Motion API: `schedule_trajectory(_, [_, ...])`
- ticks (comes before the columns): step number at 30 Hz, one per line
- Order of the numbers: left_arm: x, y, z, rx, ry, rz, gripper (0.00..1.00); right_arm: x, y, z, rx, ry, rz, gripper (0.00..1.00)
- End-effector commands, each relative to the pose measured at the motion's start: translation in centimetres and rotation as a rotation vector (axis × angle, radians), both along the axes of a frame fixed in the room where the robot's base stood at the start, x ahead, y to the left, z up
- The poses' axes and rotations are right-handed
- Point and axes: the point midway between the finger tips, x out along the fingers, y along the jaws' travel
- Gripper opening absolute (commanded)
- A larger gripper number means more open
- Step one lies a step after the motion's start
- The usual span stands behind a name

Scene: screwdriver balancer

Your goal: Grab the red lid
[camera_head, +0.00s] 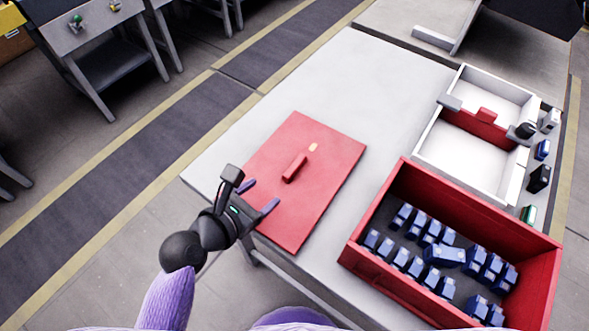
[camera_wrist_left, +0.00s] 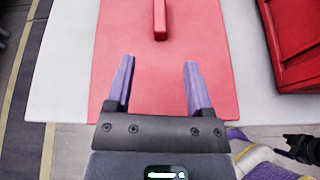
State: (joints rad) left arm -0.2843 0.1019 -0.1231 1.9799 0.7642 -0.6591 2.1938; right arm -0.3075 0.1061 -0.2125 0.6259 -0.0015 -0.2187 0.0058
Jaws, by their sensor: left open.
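The red lid (camera_head: 322,205) is a flat red panel lying on the grey table. A raised red handle bar (camera_head: 294,168) stands at its middle, with a small tan mark beside it. The lid also fills much of the left wrist view (camera_wrist_left: 205,90), with its handle (camera_wrist_left: 160,20) at the top centre. My left gripper (camera_head: 262,194) is open and empty over the lid's near left edge, short of the handle. In the left wrist view its two purple fingers (camera_wrist_left: 158,72) are spread apart, with the handle ahead between their lines. My right gripper is not recognisable in the head view.
An open red box (camera_head: 535,282) holding several blue parts stands right of the lid. Behind it is a white tray (camera_head: 433,150) with a red divider. Small dark, white and green items line the table's right edge. The table's far left part (camera_head: 340,85) is clear.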

Motion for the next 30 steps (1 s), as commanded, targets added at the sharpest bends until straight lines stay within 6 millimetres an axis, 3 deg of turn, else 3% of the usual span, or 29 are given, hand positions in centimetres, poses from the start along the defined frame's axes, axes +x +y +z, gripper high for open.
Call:
schedule_trajectory(4, [1.8,-0.5,-0.4,-0.141,0.043,0.083,0.68,-0.2,-0.2,-0.7,-0.004,0.006,0.001,0.69])
schedule_trajectory(18, [7.6,-5.3,-3.9,-0.136,0.046,0.08,0.68,-2.1,-2.1,-4.8,-0.037,0.055,0.004,0.69])
schedule_trajectory(25, [7.9,-5.5,-3.7,-0.135,0.044,0.08,0.68,-2.2,-2.2,-4.6,-0.039,0.057,0.004,0.69])
schedule_trajectory(26, [7.9,-5.5,-3.7,-0.135,0.044,0.08,0.66,-2.2,-2.2,-4.6,-0.039,0.057,0.004,0.69])
schedule_trajectory(30, [7.9,-5.5,-3.7,-0.134,0.045,0.081,0.36,-2.2,-2.2,-4.6,-0.039,0.058,0.004,0.69])
